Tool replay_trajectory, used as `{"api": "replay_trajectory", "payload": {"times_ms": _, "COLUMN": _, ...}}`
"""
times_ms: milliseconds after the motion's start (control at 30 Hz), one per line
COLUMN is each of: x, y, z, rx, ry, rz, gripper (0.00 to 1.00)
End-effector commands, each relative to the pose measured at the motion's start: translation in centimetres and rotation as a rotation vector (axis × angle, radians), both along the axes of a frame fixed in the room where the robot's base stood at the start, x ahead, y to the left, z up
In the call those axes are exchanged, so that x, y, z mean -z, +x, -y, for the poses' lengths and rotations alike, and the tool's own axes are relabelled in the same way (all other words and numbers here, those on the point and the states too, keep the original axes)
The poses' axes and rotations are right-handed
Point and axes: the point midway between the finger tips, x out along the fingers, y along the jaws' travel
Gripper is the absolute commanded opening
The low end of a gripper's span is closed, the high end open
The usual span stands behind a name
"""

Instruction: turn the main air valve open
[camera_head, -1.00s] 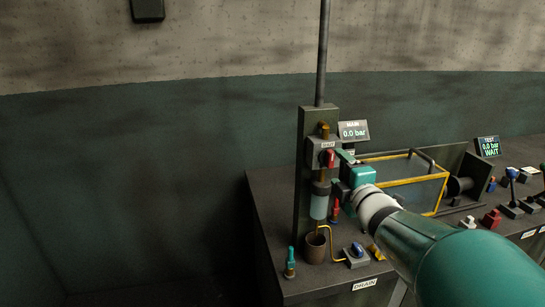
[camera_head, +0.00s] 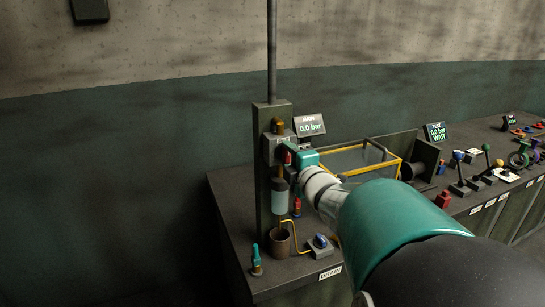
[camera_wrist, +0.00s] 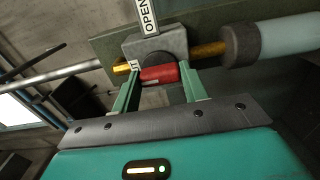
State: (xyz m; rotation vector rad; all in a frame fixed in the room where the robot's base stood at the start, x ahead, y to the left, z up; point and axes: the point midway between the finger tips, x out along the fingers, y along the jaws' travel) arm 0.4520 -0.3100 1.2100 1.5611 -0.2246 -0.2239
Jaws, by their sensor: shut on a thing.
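The main air valve is a grey block (camera_wrist: 155,44) on a vertical pipe, with a short red handle (camera_wrist: 160,74) on its face. In the head view the handle (camera_head: 287,158) is a small red patch, mostly hidden by my gripper. My gripper (camera_wrist: 158,80) is shut on the red handle, one green finger on each side of it. In the wrist view the handle lies roughly along the pipe. An OPEN label (camera_wrist: 148,14) stands at the block's edge; another label is mostly covered. The MAIN display (camera_head: 310,125) reads 0.0 bar.
A yellow-framed clear box (camera_head: 358,159) stands just right of my gripper. The TEST display (camera_head: 435,132) reads 0.0 bar, WAIT. Below are a brown cup (camera_head: 279,243), a blue knob (camera_head: 320,241) and a teal-topped fitting (camera_head: 256,260). Several levers stand along the bench to the right.

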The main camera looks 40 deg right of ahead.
Motion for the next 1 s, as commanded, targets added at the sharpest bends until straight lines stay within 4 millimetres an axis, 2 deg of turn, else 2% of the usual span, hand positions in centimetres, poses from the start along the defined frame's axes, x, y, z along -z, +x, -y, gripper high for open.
{"api": "replay_trajectory", "payload": {"times_ms": 267, "x": -0.01, "y": 0.02, "z": -0.02, "rx": 0.000, "ry": 0.054, "rz": 0.016, "gripper": 0.21}}
{"api": "replay_trajectory", "payload": {"times_ms": 467, "x": -0.02, "y": 0.02, "z": -0.03, "rx": 0.000, "ry": 0.166, "rz": 0.049, "gripper": 0.21}}
{"api": "replay_trajectory", "payload": {"times_ms": 1000, "x": -0.04, "y": 0.03, "z": -0.02, "rx": -0.001, "ry": 0.640, "rz": 0.189, "gripper": 0.21}}
